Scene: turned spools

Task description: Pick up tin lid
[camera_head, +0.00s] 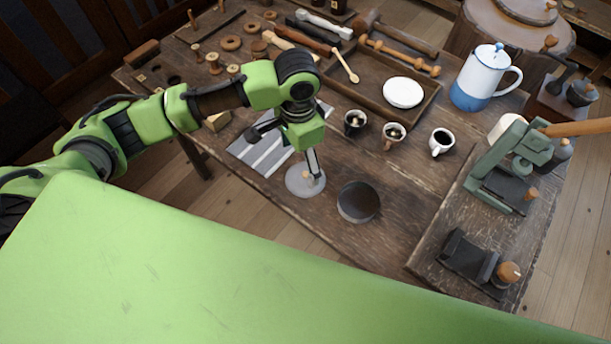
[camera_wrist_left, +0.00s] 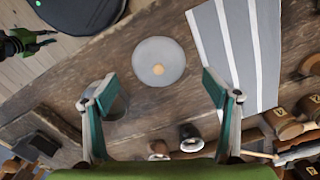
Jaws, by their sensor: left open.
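The tin lid (camera_head: 297,186) is a flat grey disc with a small wooden knob, lying on the wooden table near its front edge. In the left wrist view the lid (camera_wrist_left: 158,52) lies whole, just beyond the fingertips and centred between them. My left gripper (camera_head: 313,172) points down over the lid, open and empty. In the left wrist view its two fingers (camera_wrist_left: 158,82) stand wide apart; I see no contact with the lid. The dark round tin (camera_head: 358,203) stands open to the right of the lid.
A striped cloth (camera_head: 263,152) lies left of the lid. Several small cups, including a dark-filled one (camera_head: 441,141), stand behind the tin. A wooden tray (camera_head: 372,92) holds a white plate (camera_head: 403,92). A green press (camera_head: 507,165) is at right. Bare table lies right of the tin.

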